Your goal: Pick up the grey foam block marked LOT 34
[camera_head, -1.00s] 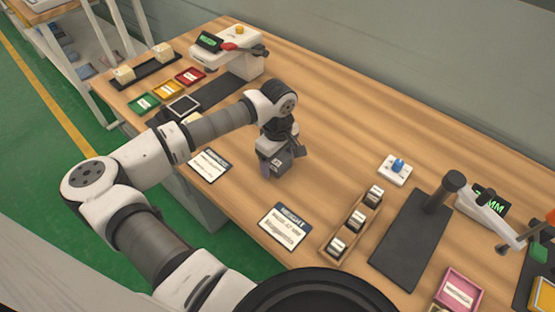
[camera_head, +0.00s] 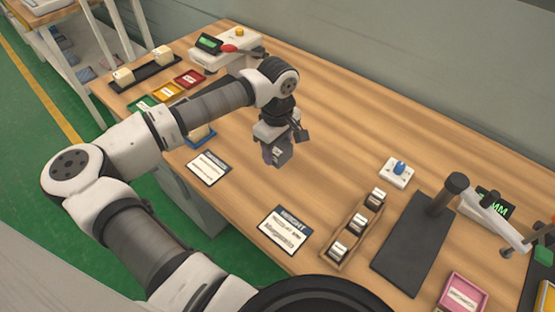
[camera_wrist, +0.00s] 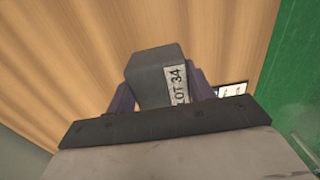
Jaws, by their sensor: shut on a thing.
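The grey foam block (camera_wrist: 150,75) carries a white label reading LOT 34 in the wrist view. My gripper (camera_head: 281,150) is shut on it, with a dark finger on either side of the block. In the head view the grey block (camera_head: 277,155) hangs below my wrist over the wooden table. It appears to be above the tabletop, but the exact gap is hard to tell. My fingers hide parts of its sides.
A wooden rack (camera_head: 353,230) with several small labelled blocks stands right of a printed card (camera_head: 285,231). Another card (camera_head: 208,167) lies near the front edge. A dark mat (camera_head: 413,245) with a post is at right. The table's back middle is clear.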

